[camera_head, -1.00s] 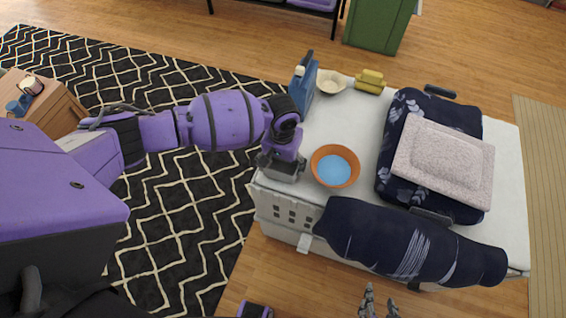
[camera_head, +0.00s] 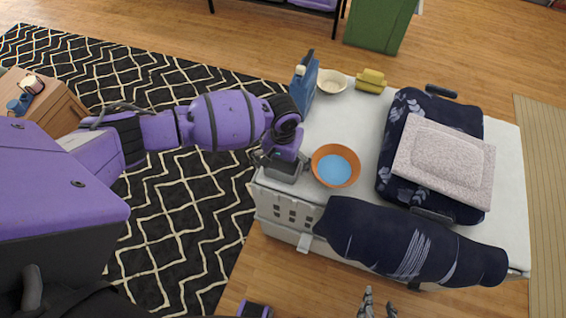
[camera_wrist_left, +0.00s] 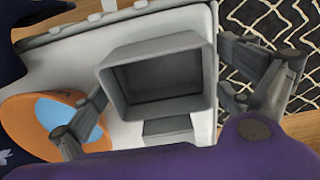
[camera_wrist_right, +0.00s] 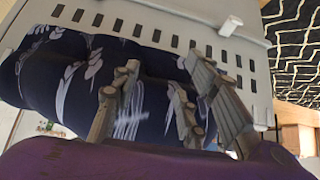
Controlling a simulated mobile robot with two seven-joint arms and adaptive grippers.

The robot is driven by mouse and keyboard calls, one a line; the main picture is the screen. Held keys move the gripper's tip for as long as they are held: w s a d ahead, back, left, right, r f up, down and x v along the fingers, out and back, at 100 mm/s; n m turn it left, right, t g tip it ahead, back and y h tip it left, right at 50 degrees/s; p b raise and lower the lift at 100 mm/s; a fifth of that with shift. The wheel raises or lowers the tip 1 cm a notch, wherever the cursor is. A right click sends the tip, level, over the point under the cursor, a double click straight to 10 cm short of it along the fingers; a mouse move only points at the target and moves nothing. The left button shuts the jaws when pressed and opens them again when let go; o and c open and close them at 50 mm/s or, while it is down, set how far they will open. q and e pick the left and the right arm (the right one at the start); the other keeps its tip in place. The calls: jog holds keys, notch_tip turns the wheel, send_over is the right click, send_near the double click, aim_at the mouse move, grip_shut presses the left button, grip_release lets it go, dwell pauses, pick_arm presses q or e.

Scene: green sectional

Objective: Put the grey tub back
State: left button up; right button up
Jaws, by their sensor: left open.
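The grey tub (camera_wrist_left: 158,82) is an open, empty rectangular container on the white top (camera_head: 352,115), near its left end. In the head view it is mostly hidden under my left wrist. My left gripper (camera_wrist_left: 160,102) is open above the tub, with one finger on each side of it. I cannot tell whether the fingers touch its walls. In the head view my left gripper (camera_head: 280,168) is at the left edge of the white top. My right gripper (camera_wrist_right: 160,65) is open and empty, facing a rolled navy patterned cloth (camera_wrist_right: 80,75) at the front side of the white top.
An orange bowl with a blue inside (camera_head: 335,166) stands close beside the left gripper. A blue bottle (camera_head: 303,85), cream bowl (camera_head: 332,82) and yellow item (camera_head: 371,80) stand at the back. A navy bag (camera_head: 400,110) with a pale cushion (camera_head: 443,160) fills the right part.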

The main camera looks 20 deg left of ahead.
aim_at(283, 169)
pick_arm(q)
notch_tip(283, 169, up, 12)
jog(key=p, duration=0.1)
jog(key=shift+p, duration=0.35)
pick_arm(e)
jog(key=shift+w+a+r, duration=0.2)
jog(key=shift+w+r, duration=0.45)
jog(key=shift+r, duration=0.35)
